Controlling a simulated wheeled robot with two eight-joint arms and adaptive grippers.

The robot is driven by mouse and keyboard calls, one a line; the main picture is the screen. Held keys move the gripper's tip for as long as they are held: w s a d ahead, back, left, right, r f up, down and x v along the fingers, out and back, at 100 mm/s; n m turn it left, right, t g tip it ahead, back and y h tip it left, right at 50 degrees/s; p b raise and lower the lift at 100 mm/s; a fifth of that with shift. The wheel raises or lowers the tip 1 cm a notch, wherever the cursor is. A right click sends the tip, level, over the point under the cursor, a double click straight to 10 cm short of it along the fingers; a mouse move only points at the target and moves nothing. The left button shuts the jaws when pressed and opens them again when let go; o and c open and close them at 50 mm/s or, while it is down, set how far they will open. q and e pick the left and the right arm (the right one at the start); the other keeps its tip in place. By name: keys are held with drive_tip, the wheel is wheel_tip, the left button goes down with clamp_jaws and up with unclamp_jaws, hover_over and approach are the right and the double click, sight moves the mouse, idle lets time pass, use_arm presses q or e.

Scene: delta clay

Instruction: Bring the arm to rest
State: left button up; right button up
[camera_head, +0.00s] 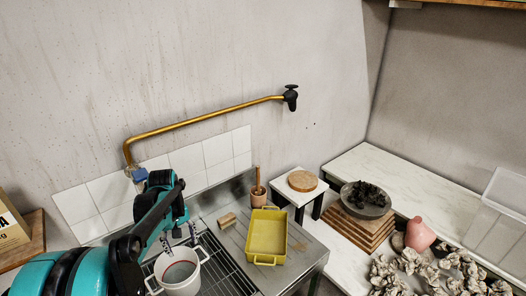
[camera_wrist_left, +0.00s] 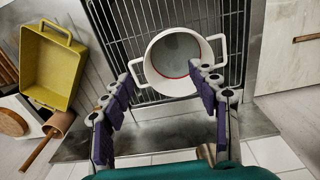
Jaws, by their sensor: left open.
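My left gripper (camera_head: 180,238) is open and empty, pointing down above the sink area in the head view. In the left wrist view its two purple-padded fingers (camera_wrist_left: 166,68) are spread apart. A white two-handled pot (camera_head: 180,287) with a red line inside stands on the dark wire rack just below the gripper. In the left wrist view the pot (camera_wrist_left: 168,85) lies beyond the fingertips, with nothing held between them. My left arm comes in from the lower left and hides part of the rack. My right gripper is not in view.
A brass pipe (camera_head: 205,117) runs along the wall. A cardboard box (camera_head: 12,225) is at far left. A grey bowl (camera_head: 377,207) stands on stacked boards.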

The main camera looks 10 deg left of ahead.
use_arm(q)
drive_tip(key=s+d+f+m+t+b, duration=0.3)
drive_tip(key=s+d+f+m+b, duration=0.1)
drive_tip(key=d, duration=0.5)
drive_tip(key=s+d+f+m+t+b, duration=0.4)
drive_tip(key=s+d+m+b, duration=0.2)
drive_tip(key=s+d+b, duration=0.3)
drive_tip(key=shift+s+d+f, duration=0.15)
drive_tip(key=shift+d+f, duration=0.25)
drive_tip(key=shift+d, duration=0.4)
idle(0.4)
